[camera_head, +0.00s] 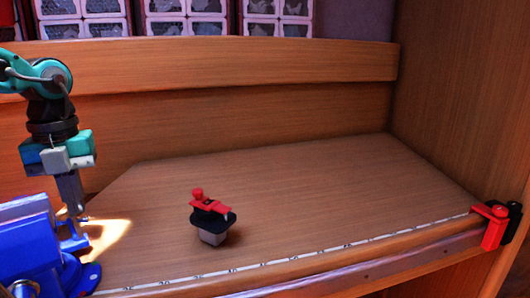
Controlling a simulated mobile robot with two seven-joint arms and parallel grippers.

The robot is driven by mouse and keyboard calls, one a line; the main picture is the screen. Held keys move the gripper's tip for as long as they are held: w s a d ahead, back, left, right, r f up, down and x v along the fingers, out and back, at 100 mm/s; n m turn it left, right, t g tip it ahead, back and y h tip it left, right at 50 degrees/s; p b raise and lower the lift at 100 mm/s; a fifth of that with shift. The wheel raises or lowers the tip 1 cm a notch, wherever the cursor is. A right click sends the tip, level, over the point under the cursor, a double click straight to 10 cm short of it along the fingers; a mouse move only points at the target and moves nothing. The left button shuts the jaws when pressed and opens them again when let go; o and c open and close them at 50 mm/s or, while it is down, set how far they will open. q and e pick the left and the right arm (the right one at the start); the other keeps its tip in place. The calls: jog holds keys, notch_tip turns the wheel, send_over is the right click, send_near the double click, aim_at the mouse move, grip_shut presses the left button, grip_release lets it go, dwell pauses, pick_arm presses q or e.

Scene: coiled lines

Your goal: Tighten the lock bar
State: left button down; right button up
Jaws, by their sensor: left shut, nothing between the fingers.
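My left gripper (80,213) comes down from the upper left, pointing downward, with its fingers shut and empty. It is beside the upper right part of a blue vise-like body (35,245); I cannot tell whether they touch. A small device with a red bar (211,204) and red knob on a black plate and grey block (213,238) stands on the wooden bench, right of my gripper and apart from it. A red and black clamp-like piece (494,228) sits at the bench's right front corner. I cannot tell which part is the lock bar. My right gripper is not in view.
The wooden bench top (330,190) is mostly clear. A marked scale strip (290,261) runs along its front edge. A wooden back ledge (230,62) and a right side wall (460,100) bound it. Red-framed bins (185,20) stand behind.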

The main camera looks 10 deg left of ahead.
pick_arm(q)
jog(key=shift+w+d, duration=0.1)
jog(key=shift+d, duration=0.2)
jog(key=shift+w, duration=0.1)
dwell(0.4)
jog(key=shift+w+a, duration=0.1)
jog(key=shift+w, duration=0.25)
notch_tip(320, 180, up, 6)
jog(key=p, duration=0.4)
jog(key=d+m, duration=0.1)
jog(key=m, duration=0.5)
jog(key=m+p, duration=0.1)
jog(key=m, duration=0.5)
jog(key=d+m+p, duration=0.1)
jog(key=m, duration=0.5)
jog(key=shift+d+r, duration=0.35)
